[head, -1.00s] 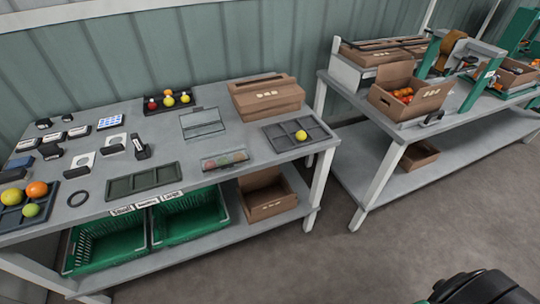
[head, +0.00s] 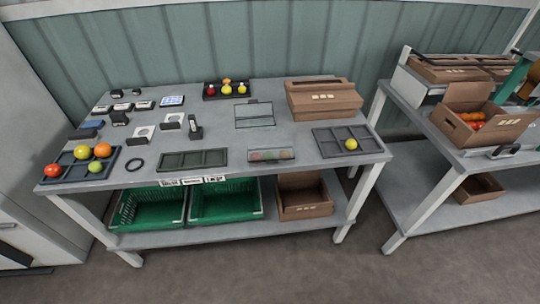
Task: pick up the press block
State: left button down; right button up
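Several small dark blocks and devices sit on the left part of the grey table (head: 300,150), and I cannot tell for sure which is the press block. One dark block (head: 119,118) stands behind a flat dark blue piece (head: 85,134). An upright black device (head: 195,129) stands beside a light plate with a round hole (head: 171,122). Another such plate (head: 142,134) lies to its left. Neither of my grippers is in view.
A tray with tomatoes (head: 68,178) is at the table's left front, near a black ring (head: 135,164). An empty dark tray (head: 193,160) lies front centre. A closed cardboard box (head: 323,98) stands at the back right. Green crates (head: 158,208) are on the lower shelf.

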aim_at(118, 119)
jog(key=i+j, duration=0.1)
jog(key=j, duration=1)
jog(key=i+j+z, duration=0.1)
jog(key=j, duration=0.4)
jog(key=i, duration=0.05)
